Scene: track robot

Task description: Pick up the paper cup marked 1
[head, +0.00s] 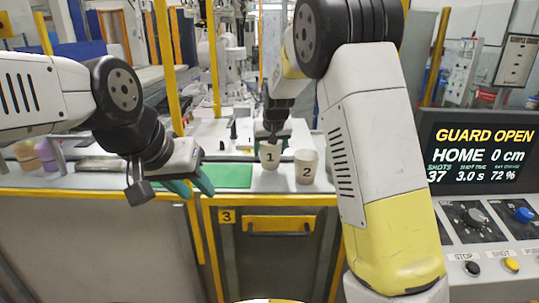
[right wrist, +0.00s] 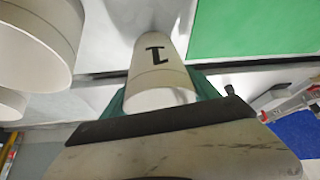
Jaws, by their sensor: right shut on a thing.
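The paper cup marked 1 (head: 269,158) is white with a dark numeral and stands upright at the counter's front part. My right gripper (head: 271,137) reaches it from behind and is shut on it. In the right wrist view the same cup (right wrist: 158,58) sits between the teal fingers (right wrist: 160,95), its 1 facing the camera. I cannot tell whether its base touches the counter. The paper cup marked 2 (head: 306,168) stands just right of it. My left gripper (head: 191,183) is open and empty at the counter's front edge, well left of the cups.
A green mat (head: 232,175) lies left of the cups; it also shows in the right wrist view (right wrist: 245,28). Pinkish and cream cups (head: 38,155) stand at the far left. A lit display (head: 478,153) and control panel stand at the right. Yellow posts rise behind the counter.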

